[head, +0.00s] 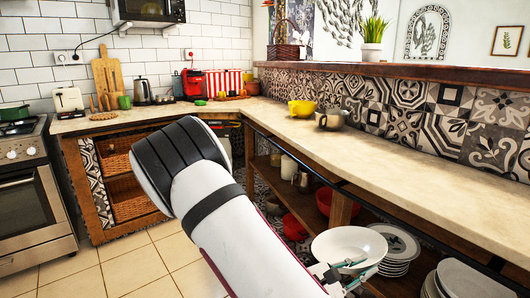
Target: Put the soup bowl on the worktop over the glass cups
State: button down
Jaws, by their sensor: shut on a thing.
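My gripper (350,271) is low at the bottom right in the head view, at the front of the shelving. It is shut on a wide white bowl (349,243), which I take as the soup bowl, gripping its near rim. The bowl is below the level of the worktop (410,140), beside a stack of plates. Small pale cups or jars (289,167) stand on the shelf under the worktop, further back; I cannot tell whether they are glass. The gripper is partly cut off by the bottom edge.
A stack of patterned plates (398,245) is just right of the bowl, with more dishes (468,279) beyond. A yellow bowl (301,108) and a greyish cup (332,118) stand on the worktop. Its near right stretch is clear. A wooden post (341,211) divides the shelving.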

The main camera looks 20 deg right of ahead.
jog(key=w+a+r+n+t+y+p, duration=0.15)
jog(key=w+a+n+t, duration=0.35)
jog(key=a, duration=0.6)
jog(key=w+a+r+n+t+y+b, duration=0.15)
jog(key=w+a+t+y, duration=0.35)
jog(key=a, duration=0.6)
notch_tip(320, 180, up, 18)
jog(key=s+n+t+h+p, duration=0.1)
jog(key=h+p, duration=0.1)
jog(key=p, duration=2.3)
jog(key=shift+d, duration=0.35)
